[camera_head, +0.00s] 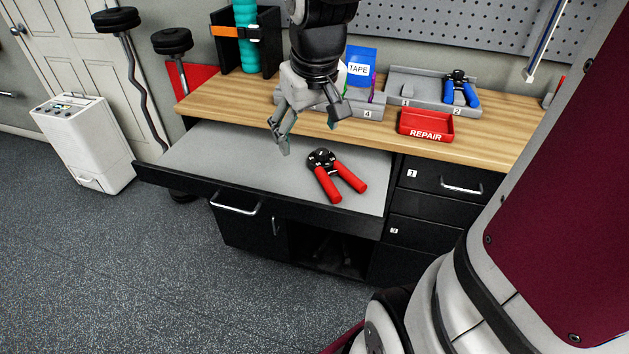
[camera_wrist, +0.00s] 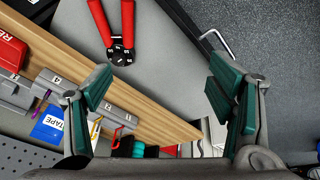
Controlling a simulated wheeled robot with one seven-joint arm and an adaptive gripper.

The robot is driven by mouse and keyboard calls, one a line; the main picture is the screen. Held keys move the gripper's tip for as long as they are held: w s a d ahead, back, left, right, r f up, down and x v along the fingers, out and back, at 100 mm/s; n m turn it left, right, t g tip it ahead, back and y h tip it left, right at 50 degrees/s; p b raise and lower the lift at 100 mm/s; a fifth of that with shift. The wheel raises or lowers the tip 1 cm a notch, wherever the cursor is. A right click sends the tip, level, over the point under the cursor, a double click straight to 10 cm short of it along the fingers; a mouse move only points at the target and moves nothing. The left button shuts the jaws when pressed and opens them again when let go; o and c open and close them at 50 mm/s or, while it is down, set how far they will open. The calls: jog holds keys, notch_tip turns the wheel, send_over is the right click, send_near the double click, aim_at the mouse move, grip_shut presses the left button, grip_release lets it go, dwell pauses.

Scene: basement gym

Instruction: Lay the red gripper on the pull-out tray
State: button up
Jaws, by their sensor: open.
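The red gripper (camera_head: 335,178), a hand tool with two red handles and a dark round head, lies on the grey surface of the pull-out tray (camera_head: 230,155). In the wrist view the red gripper (camera_wrist: 120,35) shows at the top, on the tray (camera_wrist: 165,60). The tray is drawn out from under the wooden worktop. My gripper (camera_head: 307,130) is open and empty, above the tray and apart from the tool, to its upper left in the head view. Its two green-padded fingers (camera_wrist: 162,98) stand wide apart in the wrist view.
On the worktop (camera_head: 480,150) are a red REPAIR bin (camera_head: 425,126), a blue TAPE packet (camera_head: 361,62), a grey numbered holder (camera_head: 415,92) with a blue-handled tool (camera_head: 461,90), and a black stand (camera_head: 262,45). The tray's left part is clear. Dumbbells and a white appliance (camera_head: 82,140) stand left.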

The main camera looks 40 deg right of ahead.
jog(key=s+a+r, duration=0.1)
jog(key=s+a, duration=0.2)
jog(key=s, duration=0.3)
jog(key=s+a, duration=0.3)
jog(key=s, duration=0.3)
jog(key=s+a+r+n+y, duration=0.1)
jog(key=s+a, duration=0.1)
jog(key=s, duration=0.4)
jog(key=shift+a+r, duration=0.3)
jog(key=shift+a, duration=0.1)
